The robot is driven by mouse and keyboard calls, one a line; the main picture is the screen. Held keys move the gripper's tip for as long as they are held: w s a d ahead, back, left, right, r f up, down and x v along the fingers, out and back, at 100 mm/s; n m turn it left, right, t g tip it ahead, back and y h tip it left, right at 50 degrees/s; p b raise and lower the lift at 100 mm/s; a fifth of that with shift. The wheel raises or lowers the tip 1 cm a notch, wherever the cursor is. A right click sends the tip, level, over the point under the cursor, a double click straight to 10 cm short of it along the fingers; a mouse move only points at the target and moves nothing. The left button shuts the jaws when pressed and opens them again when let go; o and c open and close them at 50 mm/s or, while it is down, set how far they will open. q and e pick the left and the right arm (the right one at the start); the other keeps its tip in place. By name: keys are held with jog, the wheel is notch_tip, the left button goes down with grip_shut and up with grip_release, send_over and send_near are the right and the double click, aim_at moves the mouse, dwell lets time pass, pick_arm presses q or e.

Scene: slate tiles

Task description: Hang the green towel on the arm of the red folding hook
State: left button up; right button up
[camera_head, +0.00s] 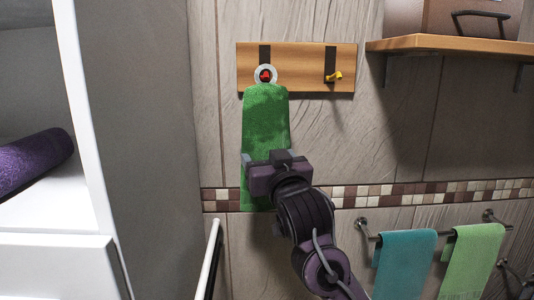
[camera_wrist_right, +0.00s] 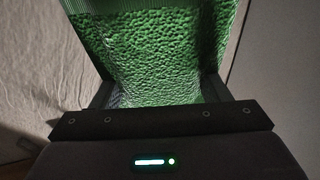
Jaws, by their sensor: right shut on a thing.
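The green towel (camera_head: 265,115) hangs upright in front of the tiled wall, with a pale ring (camera_head: 265,75) at its top. The red folding hook (camera_head: 265,76) is on the left of a wooden board and shows through the ring's opening. I cannot tell whether the ring is around the hook's arm or just in front of it. My right gripper (camera_head: 272,160) is shut on the towel about midway down. In the right wrist view the towel (camera_wrist_right: 150,60) fills the space between the fingers. My left gripper is not in view.
A yellow hook (camera_head: 334,76) is on the right of the wooden board (camera_head: 300,58). A shelf (camera_head: 450,44) with a box is at upper right. Teal (camera_head: 403,265) and light green (camera_head: 472,258) towels hang on a rail at lower right. A white cabinet (camera_head: 85,110) holding a purple towel (camera_head: 35,160) is left.

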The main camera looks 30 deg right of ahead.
jog(key=shift+w+d+p, duration=0.4)
jog(key=shift+w+d, duration=0.15)
jog(key=shift+w, duration=0.35)
jog(key=shift+w+d+f, duration=0.3)
jog(key=shift+w+f, duration=0.15)
jog(key=shift+f, duration=0.05)
jog(key=o, duration=1.1)
jog(key=shift+c, duration=0.2)
jog(key=b+v, duration=0.4)
jog(key=v, duration=0.3)
jog(key=shift+s+b, duration=0.35)
jog(key=shift+s, duration=0.05)
